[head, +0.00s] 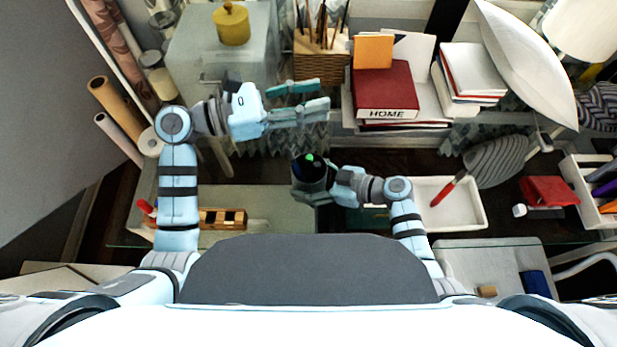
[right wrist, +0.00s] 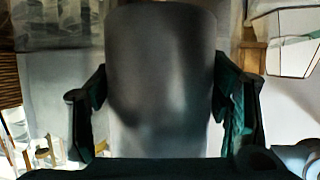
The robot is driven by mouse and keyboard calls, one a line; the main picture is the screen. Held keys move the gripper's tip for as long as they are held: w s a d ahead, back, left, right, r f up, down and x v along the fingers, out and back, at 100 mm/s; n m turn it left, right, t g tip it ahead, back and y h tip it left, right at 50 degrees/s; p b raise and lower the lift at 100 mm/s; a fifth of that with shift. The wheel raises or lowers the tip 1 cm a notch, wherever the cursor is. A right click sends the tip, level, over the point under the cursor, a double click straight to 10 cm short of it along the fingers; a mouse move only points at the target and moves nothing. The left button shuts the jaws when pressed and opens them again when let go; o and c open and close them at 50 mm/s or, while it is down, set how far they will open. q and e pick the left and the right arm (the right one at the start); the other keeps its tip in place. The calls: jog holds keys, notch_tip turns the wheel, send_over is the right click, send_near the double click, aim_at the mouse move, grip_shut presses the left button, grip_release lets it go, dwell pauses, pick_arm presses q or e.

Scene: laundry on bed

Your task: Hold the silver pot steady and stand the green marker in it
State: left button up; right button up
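The silver pot (head: 322,180) shows dark from above in the head view, near the middle. In the right wrist view it is a smooth grey cylinder (right wrist: 160,80) filling the middle. My right gripper (head: 312,183) is shut on it, with one finger against each side. A small bright green end, the green marker (head: 310,157), shows inside the pot's dark round mouth. The rest of the marker is hidden, so I cannot tell its tilt. My left gripper (head: 322,95) is open and empty, above and behind the pot in the picture, apart from it.
A white tray (head: 470,215) lies right of my right arm, with a red-handled brush (head: 480,165) over it. Books (head: 385,95), a pencil basket (head: 320,65) and a yellow jar (head: 231,25) stand at the back.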

jog(key=shift+o, duration=0.8)
